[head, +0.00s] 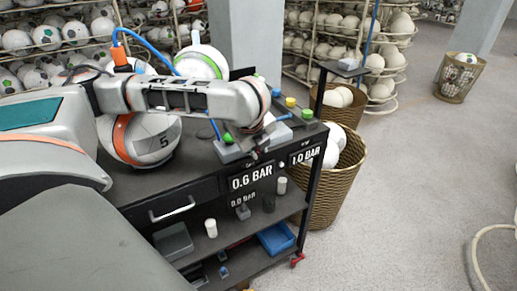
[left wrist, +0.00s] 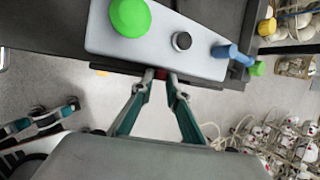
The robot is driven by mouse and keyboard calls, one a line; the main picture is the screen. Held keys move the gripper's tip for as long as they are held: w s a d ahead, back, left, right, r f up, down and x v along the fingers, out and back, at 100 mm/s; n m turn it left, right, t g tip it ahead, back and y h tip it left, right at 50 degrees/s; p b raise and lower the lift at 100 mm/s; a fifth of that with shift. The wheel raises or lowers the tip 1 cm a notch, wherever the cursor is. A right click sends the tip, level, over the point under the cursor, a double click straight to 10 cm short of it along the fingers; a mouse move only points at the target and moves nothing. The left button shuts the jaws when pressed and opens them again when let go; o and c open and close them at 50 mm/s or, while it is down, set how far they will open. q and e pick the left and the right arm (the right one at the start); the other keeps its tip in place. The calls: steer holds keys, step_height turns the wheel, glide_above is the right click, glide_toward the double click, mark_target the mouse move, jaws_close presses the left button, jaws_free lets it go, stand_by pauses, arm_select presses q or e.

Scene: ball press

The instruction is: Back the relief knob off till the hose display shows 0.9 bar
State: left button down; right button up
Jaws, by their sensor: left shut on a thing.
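My left gripper (head: 258,154) reaches over the cart to the front edge of a grey control box (head: 231,153). In the left wrist view its fingertips (left wrist: 166,77) are shut on a small dark red knob (left wrist: 161,73) at the front edge of the box (left wrist: 200,58). The fingers hide most of the knob. Below the cart top, one display (head: 251,177) reads 0.6 BAR and another (head: 305,155) reads 1.0 BAR. Small lettering above them is unreadable. What seems to be my right gripper (left wrist: 45,120) shows in the left wrist view; its fingertips are unclear.
The box carries a green button (left wrist: 130,17), a metal button (left wrist: 181,41) and a blue part (left wrist: 222,52). A ball (head: 145,140) marked 5 sits on the cart behind my left arm. A wicker basket (head: 335,190) stands right of the cart. Floor at the right is mostly clear.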

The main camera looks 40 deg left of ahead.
arm_select(q)
steer(key=c, duration=2)
jaws_free()
steer(key=shift+o, duration=0.2)
steer(key=v, duration=1.2)
